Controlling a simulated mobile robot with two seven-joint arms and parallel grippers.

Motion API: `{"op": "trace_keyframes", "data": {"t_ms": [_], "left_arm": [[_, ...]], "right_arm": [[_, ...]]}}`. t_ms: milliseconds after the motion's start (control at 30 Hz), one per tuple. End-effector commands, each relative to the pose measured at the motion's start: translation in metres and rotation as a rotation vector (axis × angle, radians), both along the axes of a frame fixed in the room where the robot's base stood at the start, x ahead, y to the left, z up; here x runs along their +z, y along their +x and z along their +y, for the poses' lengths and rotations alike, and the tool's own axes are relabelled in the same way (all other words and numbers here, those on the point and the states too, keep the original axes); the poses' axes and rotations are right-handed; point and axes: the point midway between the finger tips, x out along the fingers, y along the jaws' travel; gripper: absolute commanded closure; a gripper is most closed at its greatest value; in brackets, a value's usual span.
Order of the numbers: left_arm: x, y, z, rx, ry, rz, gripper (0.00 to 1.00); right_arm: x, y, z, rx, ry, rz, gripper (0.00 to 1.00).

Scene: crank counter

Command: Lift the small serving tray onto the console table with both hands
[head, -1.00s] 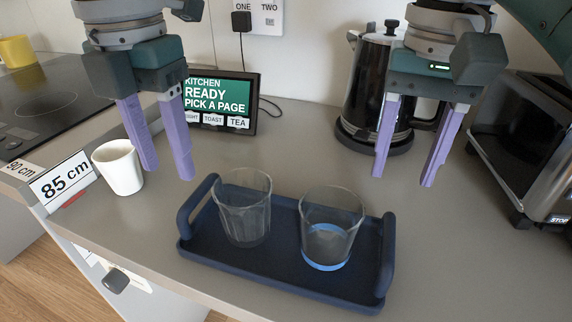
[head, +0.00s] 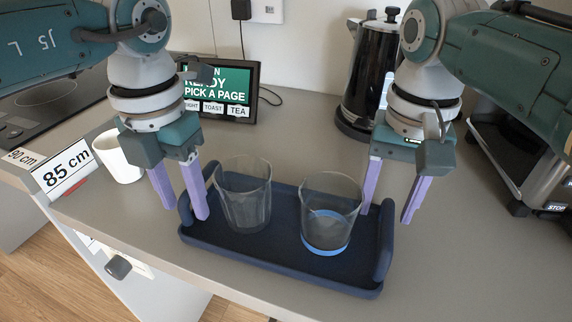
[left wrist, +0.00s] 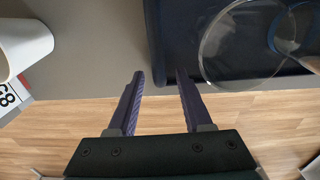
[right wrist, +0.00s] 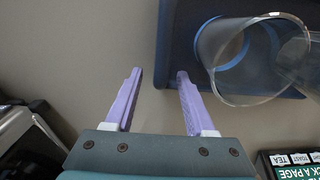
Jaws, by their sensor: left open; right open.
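A dark blue serving tray (head: 280,258) with a raised handle at each end sits on the grey counter. Two clear glasses stand on it: a left glass (head: 243,195) and a right glass (head: 330,215) with a blue band at its base. My left gripper (head: 185,212) is open above the tray's left handle (head: 186,210); the left wrist view shows its fingers either side of the tray's edge (left wrist: 152,40). My right gripper (head: 388,215) is open just behind the right handle (head: 386,240); its fingers also straddle the tray's end in the right wrist view (right wrist: 160,85). Neither gripper visibly holds anything.
A white cup (head: 118,158) stands left of my left gripper, near the 85 cm sign (head: 68,170). A tablet (head: 228,92) and a kettle (head: 372,75) stand behind; a toaster oven (head: 525,150) is at right. The counter's front edge lies close to the tray.

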Motion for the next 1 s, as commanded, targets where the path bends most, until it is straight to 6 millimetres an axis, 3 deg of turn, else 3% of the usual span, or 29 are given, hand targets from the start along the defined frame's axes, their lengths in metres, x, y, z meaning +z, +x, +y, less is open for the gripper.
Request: {"op": "trace_keyframes", "data": {"t_ms": [200,600,1000], "left_arm": [[-0.011,0.0,0.0,0.0,0.0,0.001,0.5],[-0.013,-0.001,0.0,-0.001,0.0,0.0,0.5],[-0.013,0.0,0.0,-0.001,0.0,0.0,0.95]], "right_arm": [[-0.011,0.0,0.0,0.0,0.0,0.001,0.45],[-0.013,0.0,0.0,0.0,0.0,0.0,0.45],[-0.013,0.0,0.0,0.0,0.0,0.0,0.9]]}}
